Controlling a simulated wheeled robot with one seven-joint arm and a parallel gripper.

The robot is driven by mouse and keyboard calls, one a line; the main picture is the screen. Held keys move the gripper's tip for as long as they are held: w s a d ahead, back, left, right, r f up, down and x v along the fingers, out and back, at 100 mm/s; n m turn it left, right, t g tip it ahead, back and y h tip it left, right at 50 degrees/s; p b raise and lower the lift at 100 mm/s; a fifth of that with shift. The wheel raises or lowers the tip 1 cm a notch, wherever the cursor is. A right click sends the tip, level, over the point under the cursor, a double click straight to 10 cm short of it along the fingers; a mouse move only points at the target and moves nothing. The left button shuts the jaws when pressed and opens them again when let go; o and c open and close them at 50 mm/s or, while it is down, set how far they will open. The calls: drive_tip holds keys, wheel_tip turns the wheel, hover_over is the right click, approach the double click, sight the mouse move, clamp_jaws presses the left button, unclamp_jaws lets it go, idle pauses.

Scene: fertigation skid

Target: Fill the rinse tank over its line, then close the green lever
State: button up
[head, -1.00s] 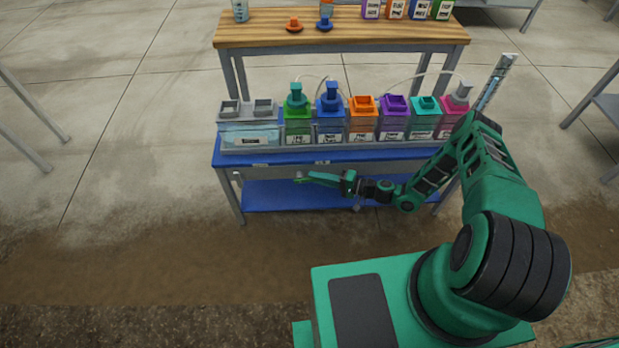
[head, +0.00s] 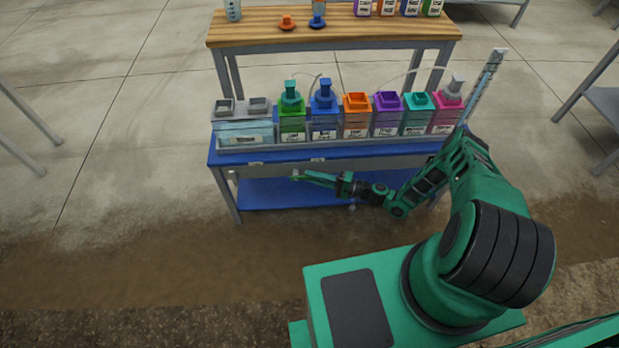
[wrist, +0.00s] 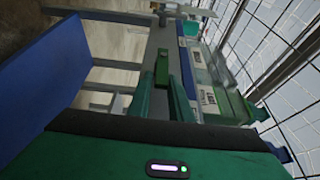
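The clear tank (head: 246,141) at the left end of the blue bench, apparently the rinse tank, holds pale blue liquid. Its line cannot be made out at this size, so I cannot tell how the level stands against it. My gripper (head: 305,178) is in front of the bench, below the top's front edge and pointing left. In the wrist view its two green fingers (wrist: 164,95) stand apart with a gap between them. A small green piece, apparently the green lever (wrist: 162,67), shows just beyond the fingertips. Contact and the lever's position cannot be told.
Several coloured containers stand in a row right of the tank, including a green one (head: 292,121) and a blue one (head: 324,120). The blue lower shelf (head: 290,197) is bare. A wooden table (head: 350,27) stands behind with bottles and small orange and blue caps.

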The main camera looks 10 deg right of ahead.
drive_tip(key=o, duration=0.3)
drive_tip(key=shift+f, duration=0.1)
drive_tip(key=v, duration=1.1)
idle(3.2)
